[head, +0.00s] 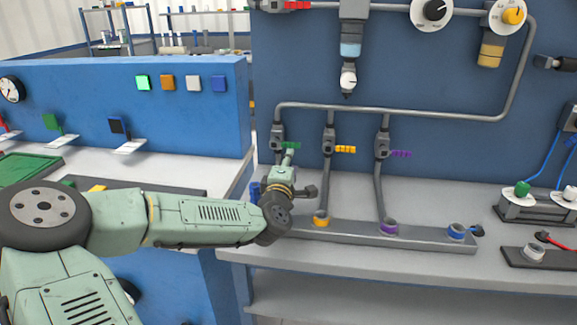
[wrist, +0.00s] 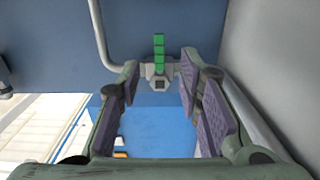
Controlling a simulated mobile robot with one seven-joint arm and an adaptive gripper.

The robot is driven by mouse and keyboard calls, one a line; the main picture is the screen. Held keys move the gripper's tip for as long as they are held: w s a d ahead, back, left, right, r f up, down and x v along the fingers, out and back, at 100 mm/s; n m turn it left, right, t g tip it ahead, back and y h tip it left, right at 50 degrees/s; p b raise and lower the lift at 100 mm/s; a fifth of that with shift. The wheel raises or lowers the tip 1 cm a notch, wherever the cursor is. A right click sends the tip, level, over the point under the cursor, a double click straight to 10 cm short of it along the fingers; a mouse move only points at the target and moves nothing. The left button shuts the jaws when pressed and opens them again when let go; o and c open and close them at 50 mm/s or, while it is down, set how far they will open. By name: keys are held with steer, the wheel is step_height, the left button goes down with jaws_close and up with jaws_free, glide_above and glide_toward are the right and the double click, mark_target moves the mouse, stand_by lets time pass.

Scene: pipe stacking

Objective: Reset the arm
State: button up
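My arm reaches from the lower left in the head view to the pipe rack on the counter. My gripper (head: 287,162) is at the leftmost upright pipe, close to its green valve handle (head: 291,146). In the wrist view my gripper (wrist: 160,68) is open, with its two padded fingers apart and nothing held between them. The green handle (wrist: 158,48) stands upright on its grey valve (wrist: 158,72), just past the fingertips and roughly centred between them. The lower part of the left pipe is hidden behind my wrist in the head view.
Pipes with a yellow handle (head: 345,149) and a purple handle (head: 401,154) stand to the right. Below them a grey rail (head: 430,239) carries yellow, purple and blue ringed sockets. A blue panel (head: 190,120) with coloured squares is at left. Free counter lies behind the rail.

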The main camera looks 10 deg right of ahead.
steer(key=shift+s+a, duration=0.2)
steer(key=shift+s, duration=0.4)
